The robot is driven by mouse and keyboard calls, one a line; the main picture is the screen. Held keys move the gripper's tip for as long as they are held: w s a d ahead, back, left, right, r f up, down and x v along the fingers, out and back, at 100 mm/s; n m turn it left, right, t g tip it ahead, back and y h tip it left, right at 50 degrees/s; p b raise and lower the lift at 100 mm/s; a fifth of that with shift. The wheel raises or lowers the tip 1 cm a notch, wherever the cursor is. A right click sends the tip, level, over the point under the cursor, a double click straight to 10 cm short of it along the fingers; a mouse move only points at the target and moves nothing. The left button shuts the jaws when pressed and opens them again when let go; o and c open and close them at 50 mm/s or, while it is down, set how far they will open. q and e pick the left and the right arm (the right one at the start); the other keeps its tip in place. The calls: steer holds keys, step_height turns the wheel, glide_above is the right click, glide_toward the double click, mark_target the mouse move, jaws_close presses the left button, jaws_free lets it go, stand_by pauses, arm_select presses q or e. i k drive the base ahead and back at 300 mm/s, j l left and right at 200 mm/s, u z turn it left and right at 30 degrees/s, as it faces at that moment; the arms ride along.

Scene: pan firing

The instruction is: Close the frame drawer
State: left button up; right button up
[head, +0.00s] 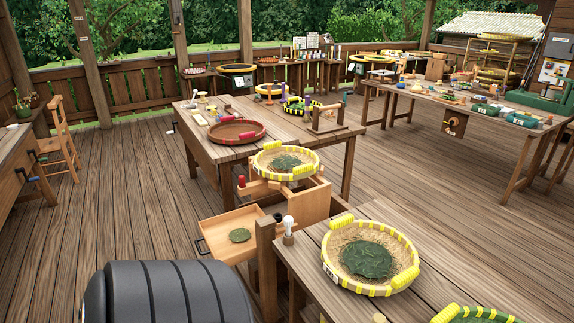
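The frame drawer (214,227) is a light wooden tray, pulled out to the left from a wooden frame (313,203). A dark handle (201,246) is on its left front. A flat round green piece (240,235) lies inside it. A yellow-rimmed woven basket (286,160) with dark green leaves rests on top of the frame. A wooden post (265,262) stands in front of the drawer's right part and hides some of it. Neither of my grippers is in view.
A near table (460,256) at the lower right holds another yellow-rimmed basket (345,226). A wooden table (200,144) stands behind the frame with a red-brown tray (236,122). The plank floor (125,205) left of the drawer is clear. A black ribbed shape covers the lower left.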

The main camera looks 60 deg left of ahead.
mark_target(228, 238)
steer(key=u, duration=2.6)
